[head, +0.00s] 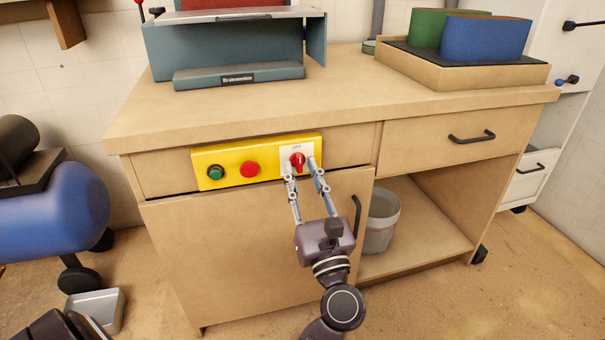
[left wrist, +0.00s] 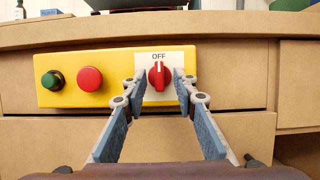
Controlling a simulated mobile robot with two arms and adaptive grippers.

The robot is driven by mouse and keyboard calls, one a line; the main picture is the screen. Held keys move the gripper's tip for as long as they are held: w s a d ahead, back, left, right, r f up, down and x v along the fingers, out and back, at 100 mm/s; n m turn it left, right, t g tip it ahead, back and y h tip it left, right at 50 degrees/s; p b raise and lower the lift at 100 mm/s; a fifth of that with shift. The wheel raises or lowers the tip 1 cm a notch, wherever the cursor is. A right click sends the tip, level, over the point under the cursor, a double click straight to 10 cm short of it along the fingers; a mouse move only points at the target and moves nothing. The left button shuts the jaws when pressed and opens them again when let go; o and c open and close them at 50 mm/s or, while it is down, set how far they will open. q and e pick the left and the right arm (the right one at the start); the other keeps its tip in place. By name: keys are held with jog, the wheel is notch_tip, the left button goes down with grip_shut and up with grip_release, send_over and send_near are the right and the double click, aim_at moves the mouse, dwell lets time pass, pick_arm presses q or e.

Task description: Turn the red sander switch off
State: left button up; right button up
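The red sander switch (head: 297,161) is a rotary knob on a white plate marked OFF, at the right end of a yellow control panel (head: 230,154). In the left wrist view the red switch (left wrist: 159,76) has its white pointer line upright, toward the OFF lettering. My left gripper (head: 301,166) is at the panel with its fingers spread, one on each side of the knob. In the left wrist view the left gripper (left wrist: 160,84) shows a small gap between each fingertip and the knob. My right gripper is not in view.
A green button (head: 215,173) and a red button (head: 249,170) sit on the panel left of the switch. The panel is on the front of a wooden cabinet (head: 350,105). A door handle (head: 357,215) is right of my gripper; a bucket (head: 381,222) stands in the open shelf.

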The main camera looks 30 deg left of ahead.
pick_arm(q)
jog(key=v, duration=1.2)
dwell(0.3)
